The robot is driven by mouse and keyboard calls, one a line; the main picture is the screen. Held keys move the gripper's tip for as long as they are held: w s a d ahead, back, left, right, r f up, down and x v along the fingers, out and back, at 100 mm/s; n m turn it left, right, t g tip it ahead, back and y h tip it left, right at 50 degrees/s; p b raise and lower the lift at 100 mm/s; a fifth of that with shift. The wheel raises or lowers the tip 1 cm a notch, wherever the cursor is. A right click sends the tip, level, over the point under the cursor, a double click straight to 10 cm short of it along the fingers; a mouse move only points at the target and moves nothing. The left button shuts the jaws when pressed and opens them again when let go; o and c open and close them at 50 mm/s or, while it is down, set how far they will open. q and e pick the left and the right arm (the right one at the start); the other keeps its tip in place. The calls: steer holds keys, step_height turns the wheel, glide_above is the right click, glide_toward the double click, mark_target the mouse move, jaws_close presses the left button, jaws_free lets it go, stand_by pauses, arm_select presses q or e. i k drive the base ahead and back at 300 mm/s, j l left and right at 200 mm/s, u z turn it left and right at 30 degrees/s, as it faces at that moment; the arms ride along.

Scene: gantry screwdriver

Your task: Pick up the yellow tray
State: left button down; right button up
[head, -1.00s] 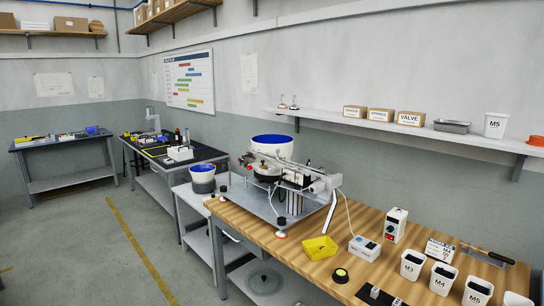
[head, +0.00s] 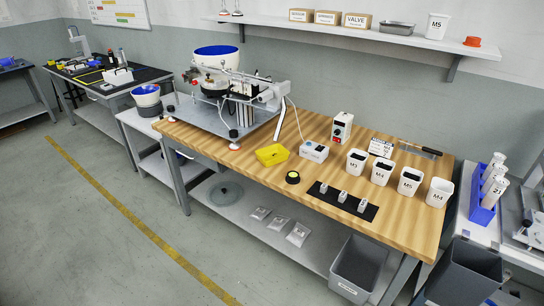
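The yellow tray (head: 272,155) is a small open tray on the wooden workbench (head: 240,165). It sits near the front edge of the bench, just right of the screw feeder machine (head: 225,100) and left of a small white box (head: 314,151). It lies flat and nothing covers it. Neither of my grippers shows in the head view.
A black round knob with a yellow top (head: 292,177) and a black mat (head: 342,200) with small parts lie right of the tray. Several white cups (head: 382,172) stand farther right. A grey bin (head: 358,268) is on the lower shelf. The floor in front is clear.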

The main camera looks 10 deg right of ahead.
mark_target(270, 155)
steer(key=i+z, duration=0.1)
steer(key=z, duration=0.35)
steer(key=i+j+z, duration=0.1)
steer(key=z, duration=0.4)
steer(key=i+j+z, duration=0.35)
steer(key=j, duration=0.2)
steer(key=i+j+z, duration=0.15)
steer(key=j, duration=0.2)
